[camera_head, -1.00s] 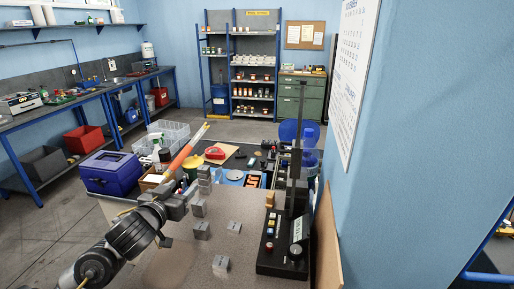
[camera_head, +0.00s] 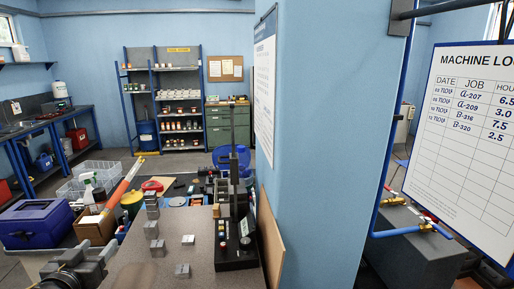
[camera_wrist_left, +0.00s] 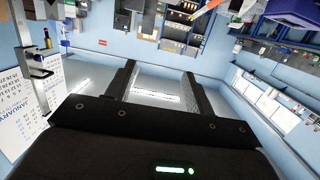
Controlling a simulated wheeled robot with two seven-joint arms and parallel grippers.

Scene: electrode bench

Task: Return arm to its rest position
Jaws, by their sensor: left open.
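My left gripper (camera_head: 100,262) is at the lower left of the head view, low at the near left side of the grey bench top (camera_head: 140,272). In the left wrist view its two fingers (camera_wrist_left: 158,82) stand wide apart with nothing between them. That view shows the room upside down, with a calendar, walls and shelves. My right gripper is not in view.
Several grey metal blocks (camera_head: 182,271) stand on the bench top. A black device (camera_head: 235,248) with a tall column stands at its right edge, beside a blue wall (camera_head: 310,170). A blue box (camera_head: 38,222) and a brown box are left of the bench.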

